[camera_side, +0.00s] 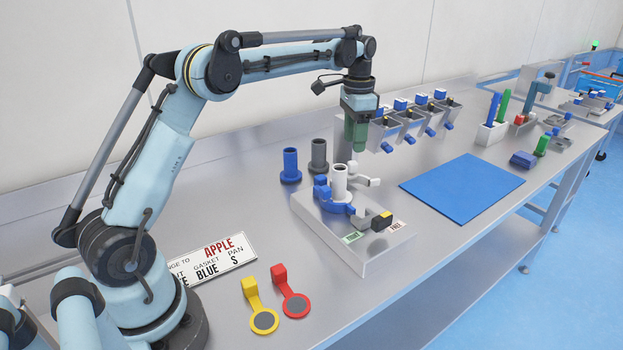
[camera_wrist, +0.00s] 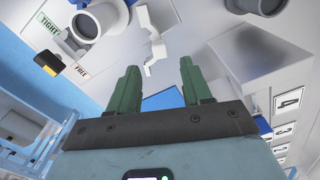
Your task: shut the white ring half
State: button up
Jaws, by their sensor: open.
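A pale block (camera_side: 345,247) bears an upright light grey tube (camera_side: 339,181). A blue ring half (camera_side: 335,205) sits against the tube's near side. The white ring half (camera_side: 364,177) stands swung out to the back right, apart from the blue half. In the wrist view the white ring half (camera_wrist: 152,38) is a stepped white piece beside the tube (camera_wrist: 87,25). My gripper (camera_side: 356,148) hangs above and behind the block, pointing down. In the wrist view my gripper (camera_wrist: 158,66) has its green fingers apart and nothing between them; the white half shows beyond them.
Blue (camera_side: 290,166) and dark grey (camera_side: 319,157) tubes stand behind left. Tilted bins (camera_side: 398,127) stand behind right. A blue mat (camera_side: 462,187) lies clear.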

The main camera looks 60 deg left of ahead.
aim_at(353, 163)
jog(key=shift+f, duration=3)
grip_shut()
